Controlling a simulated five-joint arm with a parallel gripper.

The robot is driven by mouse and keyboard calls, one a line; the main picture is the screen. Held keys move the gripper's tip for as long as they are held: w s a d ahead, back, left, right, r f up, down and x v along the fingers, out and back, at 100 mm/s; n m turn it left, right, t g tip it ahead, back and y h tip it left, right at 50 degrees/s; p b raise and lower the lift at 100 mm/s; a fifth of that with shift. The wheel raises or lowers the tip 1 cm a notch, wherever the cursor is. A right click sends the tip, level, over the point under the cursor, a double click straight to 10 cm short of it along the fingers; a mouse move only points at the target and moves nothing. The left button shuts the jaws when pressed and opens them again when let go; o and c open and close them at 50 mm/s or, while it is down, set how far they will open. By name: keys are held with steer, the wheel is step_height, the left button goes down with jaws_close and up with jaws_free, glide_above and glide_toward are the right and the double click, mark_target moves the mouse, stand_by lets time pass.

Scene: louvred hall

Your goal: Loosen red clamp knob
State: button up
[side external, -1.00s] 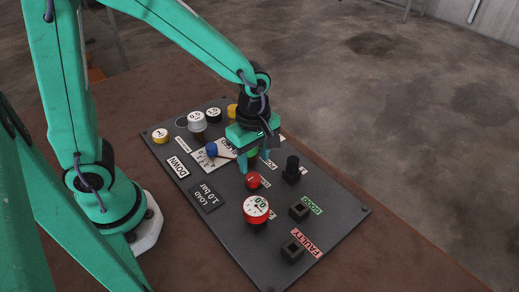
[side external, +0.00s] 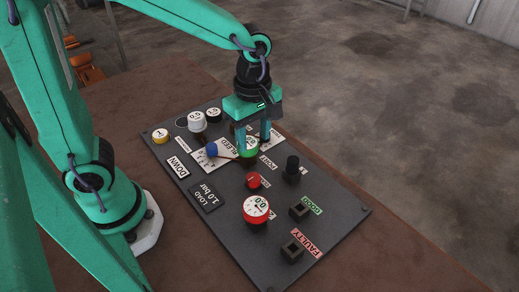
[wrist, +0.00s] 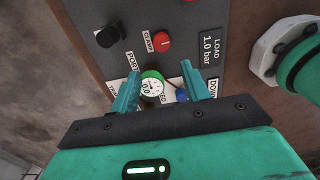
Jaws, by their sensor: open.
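The red clamp knob (side external: 254,181) stands on the dark panel, beside a small label. In the wrist view the red knob (wrist: 161,41) has a white pointer line and sits next to a CLAMP label, beyond my fingertips. My gripper (side external: 254,146) is open above the panel, over the green-rimmed gauge (side external: 249,154) rather than over the red knob. In the wrist view my gripper (wrist: 160,82) has its two fingers apart with the green-rimmed gauge (wrist: 151,84) showing between them. Nothing is held.
A larger red gauge (side external: 256,208), a black knob (side external: 291,169), a blue knob (side external: 211,149) and a yellow button (side external: 160,136) stand on the panel (side external: 225,222). Two black sockets, GOOD (side external: 299,211) and FAULTY (side external: 291,251), are at the right.

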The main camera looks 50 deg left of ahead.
steer(key=shift+r, duration=0.45)
steer(key=shift+o, duration=0.9)
steer(key=m, duration=1.8)
glide_above(253, 177)
step_height(253, 177, down, 5)
steer(key=shift+f, duration=0.2)
steer(key=shift+f, duration=0.15)
steer(key=shift+f, duration=3.95)
steer(key=shift+f, duration=0.1)
steer(key=shift+f, duration=0.8)
